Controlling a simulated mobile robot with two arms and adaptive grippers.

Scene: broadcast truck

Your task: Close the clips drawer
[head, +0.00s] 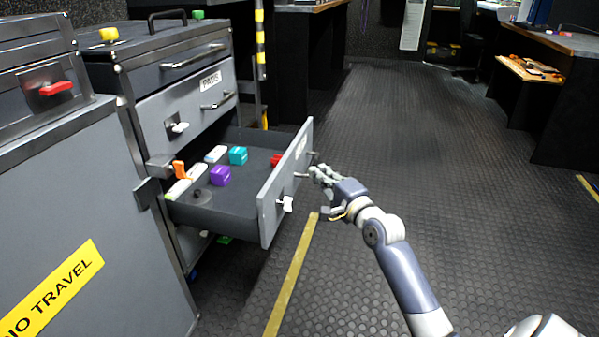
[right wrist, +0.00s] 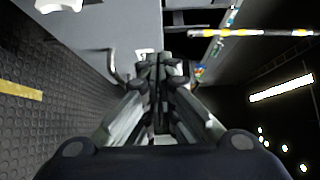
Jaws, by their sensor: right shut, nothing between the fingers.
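The open drawer (head: 285,185) sticks out of a grey cabinet, its label too oblique to read. Small coloured blocks, including a purple one (head: 220,176) and a teal one (head: 238,155), lie inside. A pale latch knob (head: 286,204) sits on its front. My right gripper (head: 318,175) is shut and empty, outside the drawer front at its bar handle. In the right wrist view the shut fingers (right wrist: 160,72) lie between the handle's two ends, in front of the grey drawer front (right wrist: 120,25); contact is unclear. My left gripper is out of view.
A shut drawer (head: 185,105) with its own handle sits above. A grey case (head: 90,200) with a yellow label stands at the left, close beside the open drawer. Dark rubber floor (head: 420,150) is clear to the right. A desk stands at the far right.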

